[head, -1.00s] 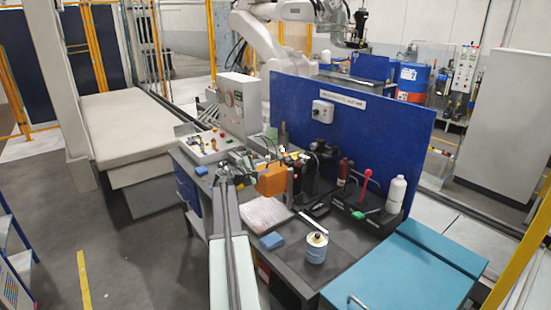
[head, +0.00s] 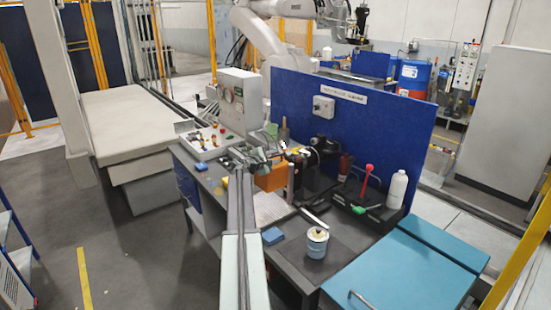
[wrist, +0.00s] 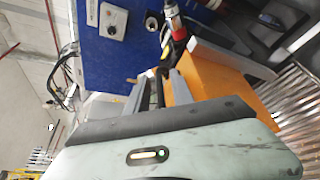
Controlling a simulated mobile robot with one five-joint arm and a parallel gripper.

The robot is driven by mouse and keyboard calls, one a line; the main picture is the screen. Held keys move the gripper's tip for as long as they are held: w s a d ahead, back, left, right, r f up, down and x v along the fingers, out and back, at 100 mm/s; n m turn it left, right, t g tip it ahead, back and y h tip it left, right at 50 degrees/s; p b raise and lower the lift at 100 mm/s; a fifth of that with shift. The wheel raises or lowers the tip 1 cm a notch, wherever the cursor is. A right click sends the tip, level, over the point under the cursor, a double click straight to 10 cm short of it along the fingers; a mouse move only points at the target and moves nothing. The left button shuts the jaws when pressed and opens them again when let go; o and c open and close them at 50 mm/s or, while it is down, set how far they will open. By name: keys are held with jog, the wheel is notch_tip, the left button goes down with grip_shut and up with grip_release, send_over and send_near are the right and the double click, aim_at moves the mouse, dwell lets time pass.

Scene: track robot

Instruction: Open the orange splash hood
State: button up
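The orange splash hood (head: 271,178) is a small box-shaped cover on the bench, in front of dark machine parts. It looks closed, partly hidden by my gripper and arm. In the wrist view the hood (wrist: 214,86) fills the area right of the fingers. My gripper (head: 256,153) is at the hood's upper left in the head view. In the wrist view my gripper (wrist: 158,84) shows two grey fingers apart, with a dark bar visible between them. I cannot tell whether a finger touches the hood.
A blue panel (head: 350,105) stands behind the bench. A white bottle (head: 397,189), a red-knobbed lever (head: 369,170) and a tin (head: 317,243) are to the right. A blue block (head: 273,236) lies in front. A grey control box (head: 238,100) stands at the back left.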

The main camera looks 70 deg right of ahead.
grip_shut()
dwell(1.1)
